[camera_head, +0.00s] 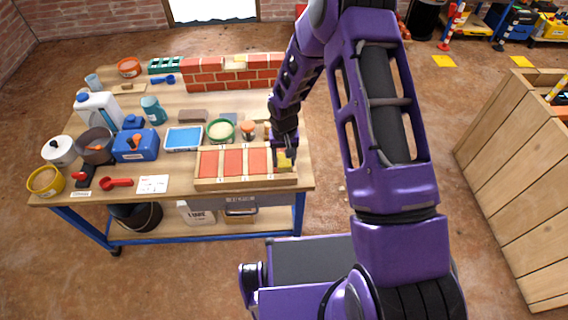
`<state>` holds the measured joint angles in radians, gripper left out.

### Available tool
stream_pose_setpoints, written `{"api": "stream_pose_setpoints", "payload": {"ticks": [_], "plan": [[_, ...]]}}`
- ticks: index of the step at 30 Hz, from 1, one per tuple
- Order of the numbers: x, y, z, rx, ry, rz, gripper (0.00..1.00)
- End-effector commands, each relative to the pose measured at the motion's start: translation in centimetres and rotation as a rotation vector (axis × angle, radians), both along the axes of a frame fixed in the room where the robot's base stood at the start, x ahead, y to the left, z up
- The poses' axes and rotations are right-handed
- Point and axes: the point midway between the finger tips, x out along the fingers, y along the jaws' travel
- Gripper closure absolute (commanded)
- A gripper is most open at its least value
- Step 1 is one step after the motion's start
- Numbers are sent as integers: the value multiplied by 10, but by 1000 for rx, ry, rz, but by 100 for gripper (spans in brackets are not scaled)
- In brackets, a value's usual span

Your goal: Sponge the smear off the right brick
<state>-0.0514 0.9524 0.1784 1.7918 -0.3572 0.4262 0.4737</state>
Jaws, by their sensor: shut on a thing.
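My gripper (284,157) points down at the right end of the wooden brick tray (245,183). It is shut on a yellow sponge (286,163), which is at the tray's right end. Red bricks lie in the tray, a left one (209,162), a middle one (233,162) and a right one (257,161). The sponge and gripper are just right of the right visible brick, and whatever is under the sponge is hidden. I cannot make out a smear at this size.
A small red brick wall (225,78) stands at the table's back. A green bowl (220,131), a blue tray (183,138), a blue box (135,146) and a white jug (97,112) crowd the left. A wooden crate (520,180) stands on the floor at right.

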Motion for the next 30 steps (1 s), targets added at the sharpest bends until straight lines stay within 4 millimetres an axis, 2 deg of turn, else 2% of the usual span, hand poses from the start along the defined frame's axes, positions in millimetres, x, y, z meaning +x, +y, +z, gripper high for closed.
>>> {"api": "stream_pose_setpoints", "payload": {"ticks": [16,30], "plan": [[5,0,50,0,1,1,98],[5,-1,54,0,2,1,98]]}}
